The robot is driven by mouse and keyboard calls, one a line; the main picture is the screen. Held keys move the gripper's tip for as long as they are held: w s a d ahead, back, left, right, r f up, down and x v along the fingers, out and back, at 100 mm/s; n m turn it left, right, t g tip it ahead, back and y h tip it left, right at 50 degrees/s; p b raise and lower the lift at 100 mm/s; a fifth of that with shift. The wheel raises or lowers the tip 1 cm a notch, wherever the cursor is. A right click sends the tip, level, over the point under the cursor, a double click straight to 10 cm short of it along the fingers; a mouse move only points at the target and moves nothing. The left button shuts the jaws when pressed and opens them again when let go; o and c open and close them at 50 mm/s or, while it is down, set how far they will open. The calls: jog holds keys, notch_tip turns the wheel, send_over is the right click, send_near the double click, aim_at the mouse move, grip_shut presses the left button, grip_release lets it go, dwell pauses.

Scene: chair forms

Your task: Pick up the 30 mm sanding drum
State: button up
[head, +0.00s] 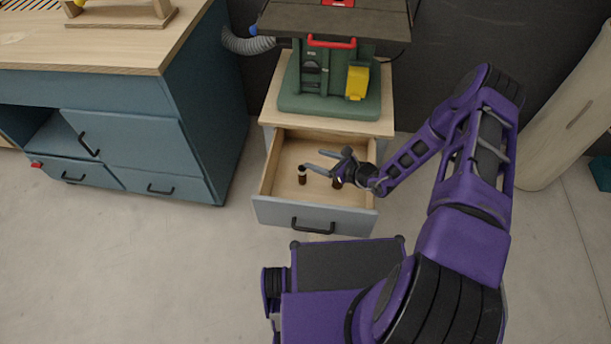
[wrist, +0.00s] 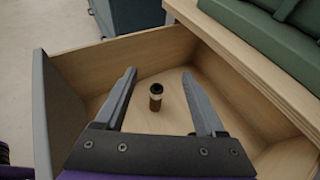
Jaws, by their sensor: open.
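Two small dark drums stand in the open drawer (head: 285,197). The left drum (head: 302,175) is upright, dark brown with a lighter band near its top. The other drum (head: 337,183) is partly hidden under my gripper. I cannot read sizes, so I cannot tell which is the 30 mm one. My gripper (head: 326,160) is open and empty over the drawer, pointing left. In the wrist view, one upright drum (wrist: 156,98) with a dark, hollow-looking top shows between the two spread fingers (wrist: 159,73), beyond and below them, not touching either.
A green machine (head: 330,85) with a red handle stands on the cabinet top (head: 385,125) behind the drawer. A blue workbench (head: 130,140) stands at left. The floor (head: 150,270) in front is clear.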

jog(key=b, duration=0.2)
send_near(305, 169)
jog(key=x, duration=0.4)
jog(key=shift+a+f, duration=0.1)
jog(key=shift+f, duration=0.1)
jog(key=shift+b+x, duration=0.45)
jog(key=shift+x, duration=3.1)
jog(key=shift+r, duration=0.1)
grip_shut()
